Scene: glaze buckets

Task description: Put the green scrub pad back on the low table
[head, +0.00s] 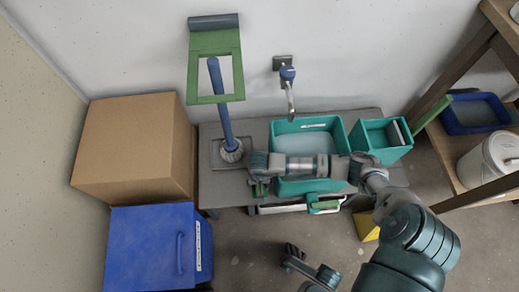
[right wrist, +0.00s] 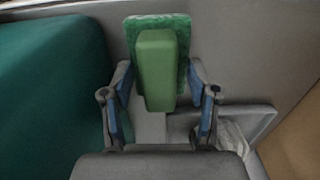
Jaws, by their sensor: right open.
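The green scrub pad (right wrist: 184,30) with its green block handle (right wrist: 157,70) shows in the right wrist view, between the fingers of my right gripper (right wrist: 160,110). The fingers are open, with gaps at both sides of the handle. The pad appears to lie on the grey low table (head: 225,185); I cannot tell for sure whether it touches. In the head view, my right gripper (head: 260,178) is over the table, left of the teal tub (head: 335,128), and mostly hides the pad. My left gripper (head: 293,257) is low in front of the table, its opening unclear.
A blue-handled brush (head: 222,110) stands in a grey tray left of my right gripper. A smaller teal bin (head: 382,138) is right of the tub. A cardboard box (head: 135,148) and a blue box (head: 148,250) stand at left. A wooden shelf (head: 455,75) is at right.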

